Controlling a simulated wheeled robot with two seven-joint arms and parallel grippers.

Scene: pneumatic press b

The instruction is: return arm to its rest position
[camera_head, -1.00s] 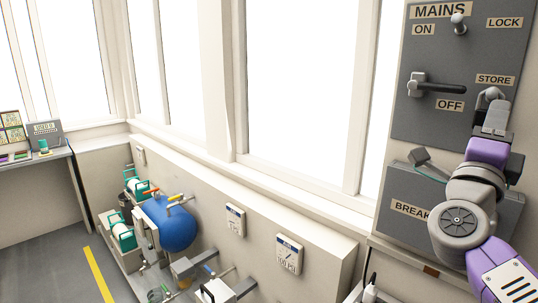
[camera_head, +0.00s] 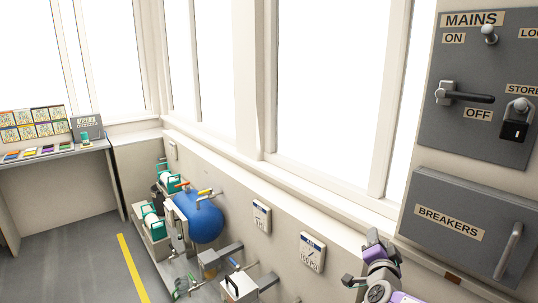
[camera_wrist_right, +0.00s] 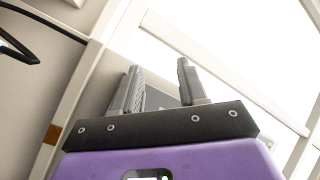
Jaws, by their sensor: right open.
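My right arm (camera_head: 380,272) is at the bottom right of the head view, below the window sill and left of the breakers box. Its purple wrist points away from me, so the fingers hardly show there. In the right wrist view my right gripper (camera_wrist_right: 160,78) has its two grey fingers apart, with nothing between them. A black padlock (camera_head: 514,130) hangs at the STORE hook on the grey MAINS panel (camera_head: 470,135), clear of the gripper. My left gripper is not in view.
The closed breakers box (camera_head: 450,222) with its bar handle (camera_head: 508,250) stands out from the wall right of my arm. Two gauges (camera_head: 312,252) are on the low wall. A blue tank (camera_head: 200,217) and fittings stand at the left. Floor (camera_head: 75,255) is clear.

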